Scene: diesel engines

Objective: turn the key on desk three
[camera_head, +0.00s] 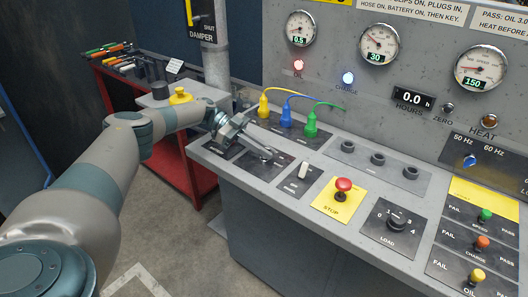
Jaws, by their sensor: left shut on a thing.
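A grey control desk (330,210) fills the middle and right. My left gripper (273,154) reaches over its left end from the left. The fingers are shut on the key, low at a dark switch plate (250,164). The key itself is mostly hidden by the fingers, so its angle cannot be told. A red OIL lamp (299,65) and a bluish-white CHARGE lamp (348,78) are lit on the upright panel. The hour display (412,101) reads 0.0. No desk number shows. My right gripper is not in view.
Yellow (263,105), blue (286,117) and green (311,125) plugs stand just behind the gripper. A white rocker switch (303,170), red STOP button (343,185) and LOAD knob (397,221) lie to its right. A red tool bench (195,170) stands behind my left arm.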

